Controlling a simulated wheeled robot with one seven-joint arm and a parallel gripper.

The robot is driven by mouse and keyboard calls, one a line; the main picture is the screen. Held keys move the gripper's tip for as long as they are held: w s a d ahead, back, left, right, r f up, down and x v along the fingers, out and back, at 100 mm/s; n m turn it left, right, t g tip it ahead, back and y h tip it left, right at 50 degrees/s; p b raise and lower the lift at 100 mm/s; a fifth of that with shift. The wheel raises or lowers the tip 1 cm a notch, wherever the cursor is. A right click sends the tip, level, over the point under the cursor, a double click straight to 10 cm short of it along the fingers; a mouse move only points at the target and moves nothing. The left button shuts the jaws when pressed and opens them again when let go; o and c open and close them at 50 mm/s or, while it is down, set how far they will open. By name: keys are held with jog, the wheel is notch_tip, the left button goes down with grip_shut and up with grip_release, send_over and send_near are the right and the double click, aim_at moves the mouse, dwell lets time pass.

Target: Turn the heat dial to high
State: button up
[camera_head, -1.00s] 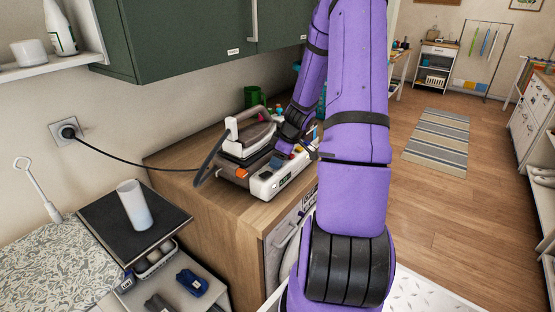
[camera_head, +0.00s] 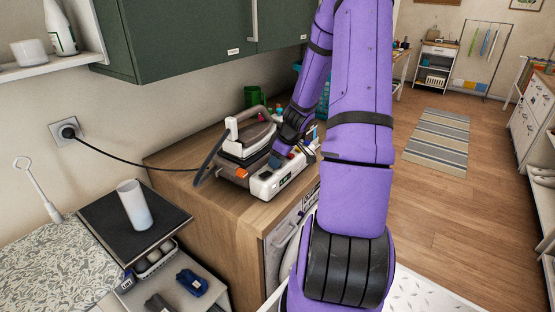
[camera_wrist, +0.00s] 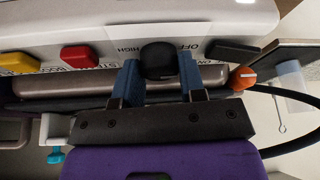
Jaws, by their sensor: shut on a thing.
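The black heat dial (camera_wrist: 158,58) shows in the wrist view on the white front of the ironing station, beside a printed label reading OFF and HIGH. My gripper (camera_wrist: 158,70) has its two blue fingers on either side of the dial, shut on it. Which way the dial points is hard to tell. In the head view the station (camera_head: 265,187) sits on the wooden counter with an iron (camera_head: 247,140) on top.
A black cord (camera_head: 130,160) runs to the wall socket. A white cylinder (camera_head: 135,205) stands on a dark board.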

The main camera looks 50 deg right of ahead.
jog(key=m+h, duration=0.1)
jog(key=m, duration=0.2)
jog(key=m+h, duration=0.1)
jog(key=m, duration=0.3)
jog(key=shift+a+h, duration=0.1)
jog(key=shift+h, duration=0.2)
dwell(0.4)
jog(key=o, duration=0.6)
jog(key=shift+o, duration=0.2)
jog(key=shift+r, duration=0.1)
jog(key=v, duration=1)
jog(key=shift+s+r, duration=0.15)
jog(key=shift+r, duration=0.1)
jog(key=shift+a, duration=0.1)
